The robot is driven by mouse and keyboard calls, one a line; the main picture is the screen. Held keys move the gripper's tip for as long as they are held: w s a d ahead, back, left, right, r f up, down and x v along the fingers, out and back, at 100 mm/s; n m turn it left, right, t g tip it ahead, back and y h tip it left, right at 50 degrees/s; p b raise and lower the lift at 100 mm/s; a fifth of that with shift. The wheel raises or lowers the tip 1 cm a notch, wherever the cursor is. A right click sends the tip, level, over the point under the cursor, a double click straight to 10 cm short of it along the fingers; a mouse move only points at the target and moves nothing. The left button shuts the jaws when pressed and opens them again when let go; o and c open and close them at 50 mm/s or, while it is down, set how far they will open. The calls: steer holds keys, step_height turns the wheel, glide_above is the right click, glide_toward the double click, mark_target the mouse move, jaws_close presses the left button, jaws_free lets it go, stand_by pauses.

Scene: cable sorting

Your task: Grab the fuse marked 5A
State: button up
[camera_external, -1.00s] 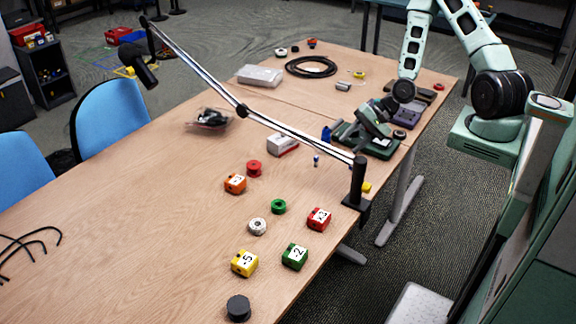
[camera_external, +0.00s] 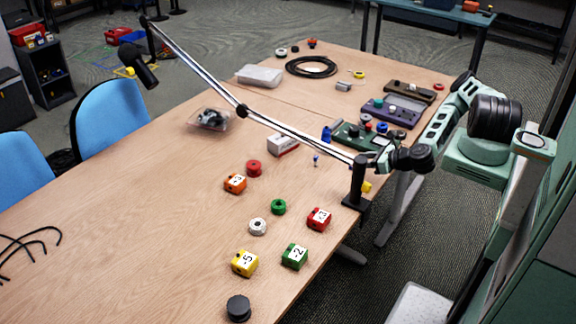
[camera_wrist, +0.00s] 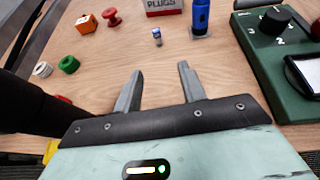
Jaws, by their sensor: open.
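A small upright cylinder, blue and white, stands on the table (camera_external: 180,190). It looks like the fuse (camera_external: 316,160); its marking is too small to read. In the wrist view the fuse (camera_wrist: 157,37) stands ahead of my fingers, roughly centred between them and apart from them. My gripper (camera_wrist: 158,72) is open with nothing between its two fingers. In the external view my gripper (camera_external: 378,160) is low at the table's right edge, right of the fuse and partly behind the lamp post.
A black lamp post (camera_external: 358,180) stands close to my gripper, its arm crossing above the table. A green device (camera_wrist: 262,70) and a blue cylinder (camera_wrist: 201,16) are right of the fuse. A PLUGS box (camera_wrist: 165,6) is behind it. Spools and numbered blocks lie nearer the front.

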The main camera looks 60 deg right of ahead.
steer(key=b, duration=0.5)
glide_toward(320, 168)
steer(key=w+p, duration=0.1)
steer(key=w, duration=0.1)
steer(key=w+r+p, duration=0.1)
steer(key=w, duration=0.1)
steer(key=shift+w+d+r, duration=0.1)
steer(key=shift+r, duration=0.05)
steer(key=shift+p+x, duration=0.75)
steer(key=shift+x, duration=2.05)
jaws_close()
